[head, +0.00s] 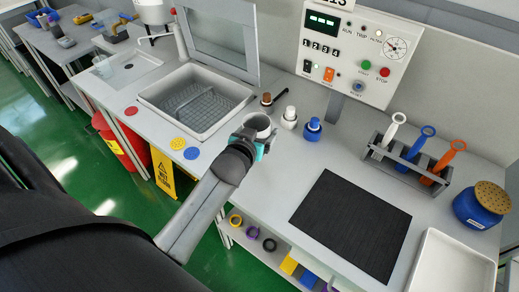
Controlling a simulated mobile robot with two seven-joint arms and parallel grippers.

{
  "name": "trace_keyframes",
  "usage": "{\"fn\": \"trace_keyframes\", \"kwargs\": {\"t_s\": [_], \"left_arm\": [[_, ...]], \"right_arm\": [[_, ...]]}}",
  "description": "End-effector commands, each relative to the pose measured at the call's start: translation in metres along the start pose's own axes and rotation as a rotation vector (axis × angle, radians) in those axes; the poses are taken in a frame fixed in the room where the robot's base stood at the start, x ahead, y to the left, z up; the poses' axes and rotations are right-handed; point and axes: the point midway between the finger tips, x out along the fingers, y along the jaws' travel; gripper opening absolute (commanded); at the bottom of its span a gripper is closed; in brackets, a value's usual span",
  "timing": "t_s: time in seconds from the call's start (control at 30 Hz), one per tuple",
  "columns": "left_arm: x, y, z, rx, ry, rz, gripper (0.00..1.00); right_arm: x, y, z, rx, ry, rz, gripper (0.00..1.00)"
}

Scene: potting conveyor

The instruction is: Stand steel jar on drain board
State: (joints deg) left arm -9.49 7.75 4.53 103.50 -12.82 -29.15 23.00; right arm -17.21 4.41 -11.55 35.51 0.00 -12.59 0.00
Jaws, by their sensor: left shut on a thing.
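My left gripper (257,146) is shut on the steel jar (258,123), a light grey, open-topped jar. It holds the jar over the bench, just right of the sink; whether the jar touches the bench I cannot tell. The gripper covers the jar's lower part. The flat panel left of the sink, which looks like the drain board (122,74), has a small clear object at its upper left edge. My right gripper is not in view.
The sink (193,100) holds a wire rack, with a raised lid behind. Brown, white and blue bottles (313,129) stand close right of the jar. A black mat (352,225), tool rack (408,165), blue pot (481,205) and white tray (452,265) lie farther right.

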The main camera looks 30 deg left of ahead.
Motion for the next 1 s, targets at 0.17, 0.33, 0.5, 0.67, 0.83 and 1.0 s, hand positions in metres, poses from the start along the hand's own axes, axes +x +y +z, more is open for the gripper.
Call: {"fn": "trace_keyframes", "kwargs": {"t_s": [0.17,0.33,0.5,0.67,0.83,1.0], "left_arm": [[0.008,0.0,0.017,-0.001,0.004,-0.001,0.23],[0.017,0.0,0.038,-0.002,0.0,-0.001,0.23],[0.024,0.0,0.056,-0.002,0.003,0.0,0.23],[0.024,0.0,0.056,-0.002,0.004,0.0,0.23],[0.025,0.0,0.057,-0.002,0.004,0.0,0.23],[0.025,0.0,0.06,-0.001,0.002,0.0,0.94]], "right_arm": [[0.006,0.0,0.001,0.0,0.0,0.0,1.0],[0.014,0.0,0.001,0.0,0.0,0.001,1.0],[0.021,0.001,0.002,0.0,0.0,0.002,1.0],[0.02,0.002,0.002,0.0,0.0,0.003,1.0],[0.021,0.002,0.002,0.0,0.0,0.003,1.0],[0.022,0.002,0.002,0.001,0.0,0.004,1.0]]}}
